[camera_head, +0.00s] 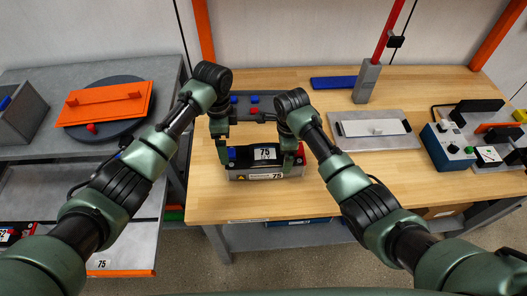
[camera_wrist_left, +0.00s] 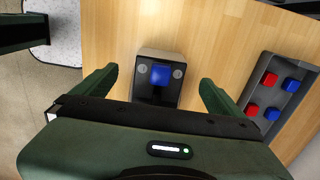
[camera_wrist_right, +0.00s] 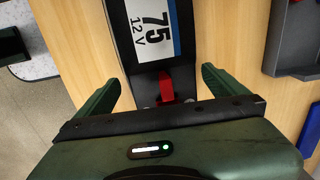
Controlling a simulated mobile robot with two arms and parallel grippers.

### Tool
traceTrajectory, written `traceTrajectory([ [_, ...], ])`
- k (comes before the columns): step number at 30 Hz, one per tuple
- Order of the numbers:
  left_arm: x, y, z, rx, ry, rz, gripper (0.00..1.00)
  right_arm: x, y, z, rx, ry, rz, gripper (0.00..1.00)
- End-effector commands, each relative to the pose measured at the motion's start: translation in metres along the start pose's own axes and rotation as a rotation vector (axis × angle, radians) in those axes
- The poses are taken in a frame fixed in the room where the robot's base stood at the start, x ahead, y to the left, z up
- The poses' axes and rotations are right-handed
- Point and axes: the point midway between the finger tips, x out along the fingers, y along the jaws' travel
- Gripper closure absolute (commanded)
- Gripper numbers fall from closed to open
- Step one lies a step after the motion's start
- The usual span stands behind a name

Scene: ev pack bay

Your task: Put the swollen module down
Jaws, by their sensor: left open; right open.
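The swollen module (camera_head: 265,172), a grey and black block labelled 75, sits on the wooden bench top. It has a blue terminal at its left end and a red terminal at its right end. My left gripper (camera_head: 221,150) is open at the left end; in the left wrist view the module's blue-capped end (camera_wrist_left: 158,78) lies between the spread fingers (camera_wrist_left: 160,92). My right gripper (camera_head: 294,152) is open at the right end; in the right wrist view the red terminal (camera_wrist_right: 166,88) lies between its spread fingers (camera_wrist_right: 160,90). Its underside contact with the bench is hard to see.
A grey tray with red and blue caps (camera_head: 254,106) stands behind the module. To the right are a grey plate (camera_head: 378,145), a blue-grey tester (camera_head: 447,146) and a post with a red rod (camera_head: 367,82). A side table with an orange lid (camera_head: 106,102) stands left. Bench around the module's front is clear.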

Motion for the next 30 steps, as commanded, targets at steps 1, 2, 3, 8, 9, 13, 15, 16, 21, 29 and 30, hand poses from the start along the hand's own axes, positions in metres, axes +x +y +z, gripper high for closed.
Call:
traceTrajectory([
  [1, -0.004, 0.0, 0.0, 0.0, 0.0, -0.001, 0.0, 0.0, 0.0, 0.0, 0.0, 0.0, 0.0, 0.0],
  [2, -0.006, 0.0, 0.0, 0.0, 0.0, 0.0, 0.0, -0.001, 0.0, 0.0, 0.0, 0.0, 0.0, 0.0],
  [3, -0.007, 0.0, 0.0, 0.0, 0.0, 0.001, 0.0, -0.002, 0.0, 0.0, 0.0, 0.0, -0.001, 0.0],
  [8, -0.009, 0.0, 0.0, -0.001, 0.0, 0.001, 0.0, -0.02, -0.001, 0.001, -0.001, -0.001, -0.003, 0.0],
  [9, -0.009, 0.0, 0.0, -0.001, 0.0, 0.001, 0.0, -0.028, -0.001, 0.0, 0.0, -0.002, -0.004, 0.0],
  [13, -0.009, 0.0, 0.0, 0.0, 0.0, 0.001, 0.0, -0.056, -0.001, 0.001, -0.001, -0.002, -0.005, 0.0],
  [15, -0.009, 0.0, 0.0, 0.0, 0.0, 0.001, 0.0, -0.071, -0.001, 0.001, 0.0, -0.002, -0.004, 0.0],
  [16, -0.009, 0.0, 0.0, 0.0, 0.0, 0.001, 0.0, -0.078, -0.001, 0.001, 0.0, -0.003, -0.004, 0.0],
  [21, -0.008, 0.0, 0.0, 0.0, 0.0, 0.001, 0.0, -0.106, -0.001, 0.0, 0.0, -0.001, -0.004, 0.0],
  [29, -0.008, 0.0, 0.0, 0.0, 0.0, 0.001, 0.0, -0.12, 0.0, 0.0, -0.001, 0.0, 0.001, 0.0],
  [30, -0.008, 0.0, 0.0, 0.0, 0.0, 0.001, 0.0, -0.12, 0.0, 0.0, 0.0, 0.0, 0.001, 0.0],
])
